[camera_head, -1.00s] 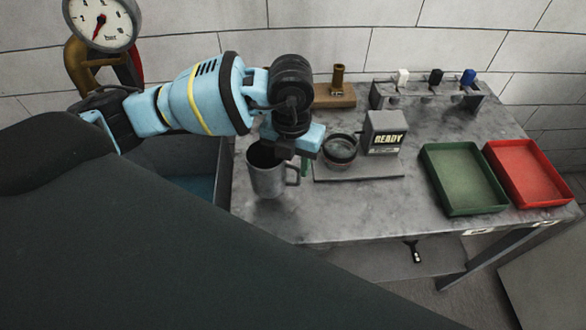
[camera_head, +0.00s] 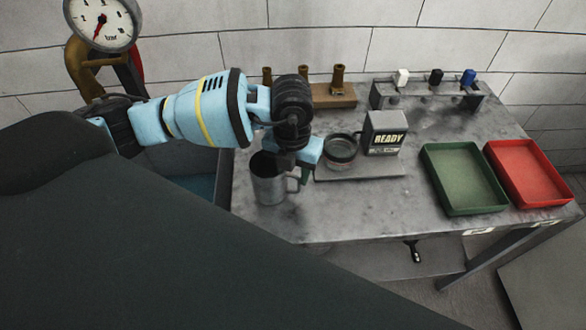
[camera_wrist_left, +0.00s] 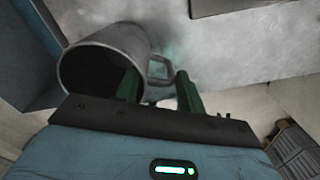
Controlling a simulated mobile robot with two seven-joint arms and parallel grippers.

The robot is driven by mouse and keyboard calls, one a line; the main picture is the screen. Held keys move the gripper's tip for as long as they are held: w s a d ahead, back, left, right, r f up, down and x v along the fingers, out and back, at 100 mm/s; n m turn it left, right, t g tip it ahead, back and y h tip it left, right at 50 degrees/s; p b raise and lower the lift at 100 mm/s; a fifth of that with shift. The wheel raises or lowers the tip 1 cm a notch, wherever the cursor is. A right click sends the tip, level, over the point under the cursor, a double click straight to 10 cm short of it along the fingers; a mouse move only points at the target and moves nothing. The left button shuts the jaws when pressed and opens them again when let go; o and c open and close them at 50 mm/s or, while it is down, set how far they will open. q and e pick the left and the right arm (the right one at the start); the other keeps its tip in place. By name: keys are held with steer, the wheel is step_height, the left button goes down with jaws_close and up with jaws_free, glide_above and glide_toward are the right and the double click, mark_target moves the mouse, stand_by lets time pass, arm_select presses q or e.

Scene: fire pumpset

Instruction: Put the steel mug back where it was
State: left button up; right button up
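The steel mug (camera_head: 268,186) is a grey cylinder with a side handle, upright at the left end of the grey worktable (camera_head: 350,215). I cannot tell whether its base touches the top. My left gripper (camera_head: 304,172) is at the mug's right side, over the handle. My right gripper is out of view.
A plate with a round dish (camera_head: 340,150) and a READY display box (camera_head: 386,135) lies just right of the gripper. Green (camera_head: 464,180) and red (camera_head: 528,175) trays are farther right. A brown block with brass fittings (camera_head: 335,95) stands behind. The table's front middle is clear.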

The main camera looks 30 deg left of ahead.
arm_select(q)
steer(key=o, duration=0.4)
step_height(320, 180, up, 12)
steer(key=shift+r, duration=0.2)
stand_by(0.4)
steer(key=shift+a, duration=0.1)
